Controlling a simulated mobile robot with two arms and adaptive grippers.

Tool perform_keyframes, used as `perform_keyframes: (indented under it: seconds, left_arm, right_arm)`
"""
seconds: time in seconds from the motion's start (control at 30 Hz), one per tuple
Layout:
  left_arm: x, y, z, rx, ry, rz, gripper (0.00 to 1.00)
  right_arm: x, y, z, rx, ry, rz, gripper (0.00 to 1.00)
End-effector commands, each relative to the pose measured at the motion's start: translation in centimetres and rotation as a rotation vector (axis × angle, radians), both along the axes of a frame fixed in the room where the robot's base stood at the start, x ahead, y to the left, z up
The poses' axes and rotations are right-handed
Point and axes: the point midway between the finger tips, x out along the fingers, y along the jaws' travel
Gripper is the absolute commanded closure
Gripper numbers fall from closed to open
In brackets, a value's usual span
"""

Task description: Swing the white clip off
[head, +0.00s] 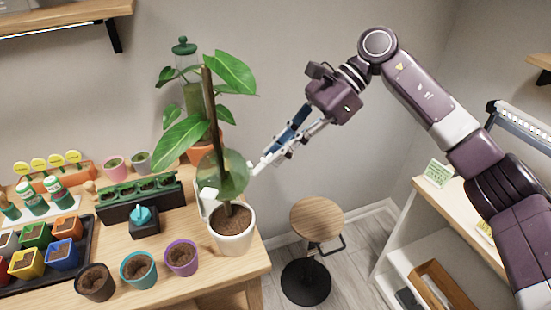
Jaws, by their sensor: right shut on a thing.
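My right gripper (268,158) reaches in from the right, just right of the tall plant. It is shut on a small white piece (254,170), which looks like the white clip, beside the edge of a large leaf. The plant (232,174) stands in a white pot (232,240) at the table's right end, with a dark upright pole (208,95) rising through its leaves. Another small white piece (210,194) shows low by the stem; I cannot tell what it is. The leaves hide part of the stem and pole. My left gripper is not in view.
Small purple (182,262) and teal (138,274) pots stand along the wooden table's front edge. A green-topped planter (140,199) stands behind a teal-topped dark box (145,228). A round stool (316,219) stands on the floor to the right. A shelf unit (402,235) stands further right.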

Motion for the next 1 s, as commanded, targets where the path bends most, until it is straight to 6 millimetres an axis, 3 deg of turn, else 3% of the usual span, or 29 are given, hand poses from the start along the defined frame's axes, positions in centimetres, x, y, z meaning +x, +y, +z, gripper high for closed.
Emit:
perform_keyframes:
  seconds: [0.17, 0.63, 0.67, 0.8, 1.0]
  left_arm:
    - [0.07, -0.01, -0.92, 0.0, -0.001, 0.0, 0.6]
    - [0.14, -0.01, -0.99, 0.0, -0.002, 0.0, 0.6]
    - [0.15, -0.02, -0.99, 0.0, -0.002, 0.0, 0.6]
    - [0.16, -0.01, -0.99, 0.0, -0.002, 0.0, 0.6]
    - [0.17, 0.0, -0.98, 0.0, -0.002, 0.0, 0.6]
  right_arm:
    - [0.09, -0.2, -0.46, 0.038, 0.013, -0.001, 1.0]
    - [0.06, -0.21, -0.36, 0.051, 0.02, 0.0, 1.0]
    - [0.05, -0.21, -0.37, 0.05, 0.019, 0.0, 0.88]
    - [0.05, -0.21, -0.37, 0.051, 0.019, 0.001, 0.72]
    - [0.06, -0.2, -0.34, 0.051, 0.018, 0.0, 0.71]
